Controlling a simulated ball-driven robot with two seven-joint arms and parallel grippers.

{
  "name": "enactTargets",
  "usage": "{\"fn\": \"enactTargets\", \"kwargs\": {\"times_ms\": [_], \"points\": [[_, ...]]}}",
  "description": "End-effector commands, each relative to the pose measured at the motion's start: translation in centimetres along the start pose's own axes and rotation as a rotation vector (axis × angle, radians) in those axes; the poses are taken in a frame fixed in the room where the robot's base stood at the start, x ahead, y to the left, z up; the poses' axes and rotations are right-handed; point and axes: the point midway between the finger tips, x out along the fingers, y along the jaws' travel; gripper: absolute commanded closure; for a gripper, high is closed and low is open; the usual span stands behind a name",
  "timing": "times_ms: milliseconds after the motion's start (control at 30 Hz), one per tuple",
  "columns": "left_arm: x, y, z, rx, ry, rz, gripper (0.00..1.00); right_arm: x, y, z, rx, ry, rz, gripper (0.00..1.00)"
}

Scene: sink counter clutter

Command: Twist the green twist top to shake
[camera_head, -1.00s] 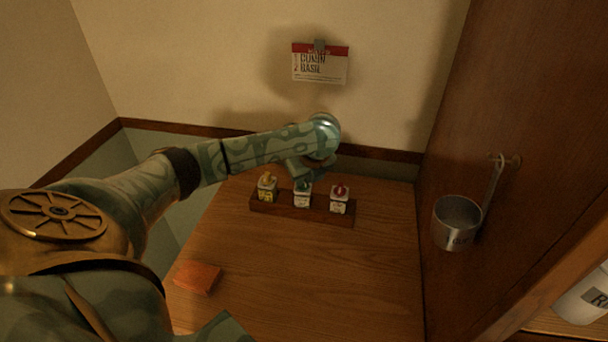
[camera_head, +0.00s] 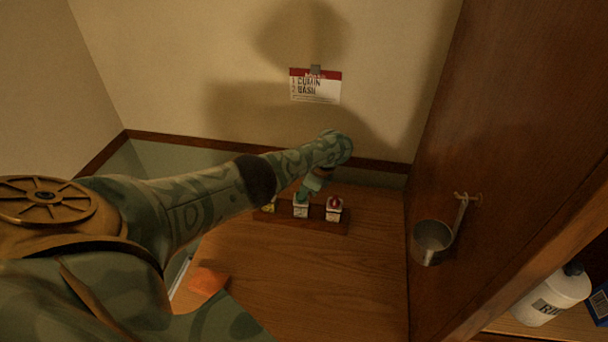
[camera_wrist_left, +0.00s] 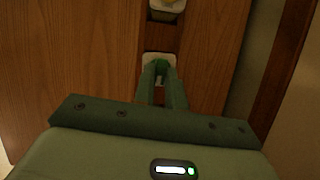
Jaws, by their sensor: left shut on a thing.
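The green twist top (camera_head: 301,197) sits on the middle white spice jar (camera_head: 300,210) in a dark wooden rack (camera_head: 318,225). A red-topped jar (camera_head: 334,208) stands to the right. A yellow-topped jar (camera_head: 268,207) to the left is partly hidden by my arm. My right gripper is not in view.
A card reading cumin and basil (camera_head: 315,87) hangs on the back wall. An orange block (camera_head: 207,281) lies front left. A metal cup (camera_head: 432,242) hangs on the right wooden panel. The counter (camera_head: 330,285) before the rack is clear.

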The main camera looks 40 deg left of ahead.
Motion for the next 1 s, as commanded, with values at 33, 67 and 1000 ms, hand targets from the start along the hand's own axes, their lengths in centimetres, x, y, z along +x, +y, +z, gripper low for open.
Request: {"fn": "enactTargets", "kwargs": {"times_ms": [33,67,1000], "points": [[0.14,0.00,-0.18,-0.026,0.003,0.012,1.00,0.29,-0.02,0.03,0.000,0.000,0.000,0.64],[0.14,-0.02,-0.20,-0.040,0.004,0.018,1.00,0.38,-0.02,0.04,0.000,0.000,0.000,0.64],[0.03,-0.18,-0.02,-0.150,0.002,0.062,0.65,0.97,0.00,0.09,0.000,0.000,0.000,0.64]]}}
